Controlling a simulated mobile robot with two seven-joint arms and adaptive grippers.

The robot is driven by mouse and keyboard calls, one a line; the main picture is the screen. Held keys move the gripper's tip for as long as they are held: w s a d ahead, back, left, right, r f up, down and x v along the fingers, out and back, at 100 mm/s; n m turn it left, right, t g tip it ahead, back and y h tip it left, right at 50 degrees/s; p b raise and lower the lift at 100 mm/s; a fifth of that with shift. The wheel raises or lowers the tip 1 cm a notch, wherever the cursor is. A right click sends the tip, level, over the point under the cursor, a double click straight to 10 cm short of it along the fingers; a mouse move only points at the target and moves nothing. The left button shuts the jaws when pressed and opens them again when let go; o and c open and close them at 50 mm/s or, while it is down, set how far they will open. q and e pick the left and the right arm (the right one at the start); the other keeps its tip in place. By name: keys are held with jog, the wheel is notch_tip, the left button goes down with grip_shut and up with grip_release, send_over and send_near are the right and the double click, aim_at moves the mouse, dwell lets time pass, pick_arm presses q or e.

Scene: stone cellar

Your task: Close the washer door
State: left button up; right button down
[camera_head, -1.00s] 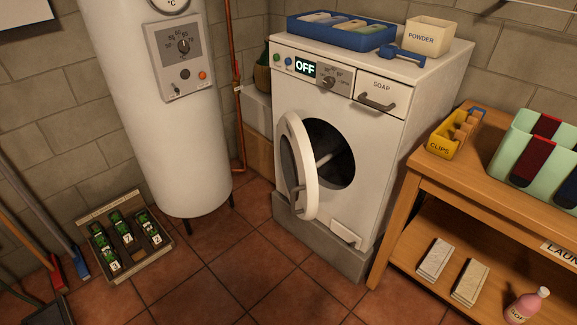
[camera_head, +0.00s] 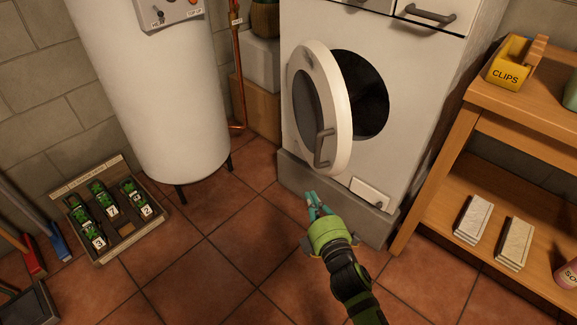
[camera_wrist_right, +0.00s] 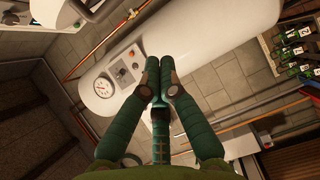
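The white round washer door (camera_head: 342,120) stands open, swung out from the washer front (camera_head: 425,70). Its outer face is turned to the left and its dark handle (camera_head: 323,148) is near the free edge. The dark drum opening (camera_head: 368,100) shows to the right of the door. My right gripper (camera_head: 315,202) is below the door and its handle, apart from both. Its green fingers are together and empty; the wrist view also shows the fingertips (camera_wrist_right: 160,78) meeting. My left gripper is not in view.
The white boiler (camera_head: 150,90) stands left of the washer, also seen in the wrist view (camera_wrist_right: 190,50). A wooden shelf table (camera_head: 450,160) is close on the right. A tray with green items (camera_head: 125,228) lies on the floor at left. The tiled floor in front is mostly clear.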

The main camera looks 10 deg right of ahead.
pick_arm(q)
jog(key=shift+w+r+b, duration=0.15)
jog(key=shift+b, duration=0.35)
pick_arm(e)
jog(key=w+d+r, duration=0.2)
jog(key=w, duration=0.9)
jog(key=shift+w+d+n+t, duration=0.15)
jog(key=shift+w+n+t, duration=0.15)
jog(key=shift+w+t, duration=0.1)
jog(key=shift+r, duration=0.1)
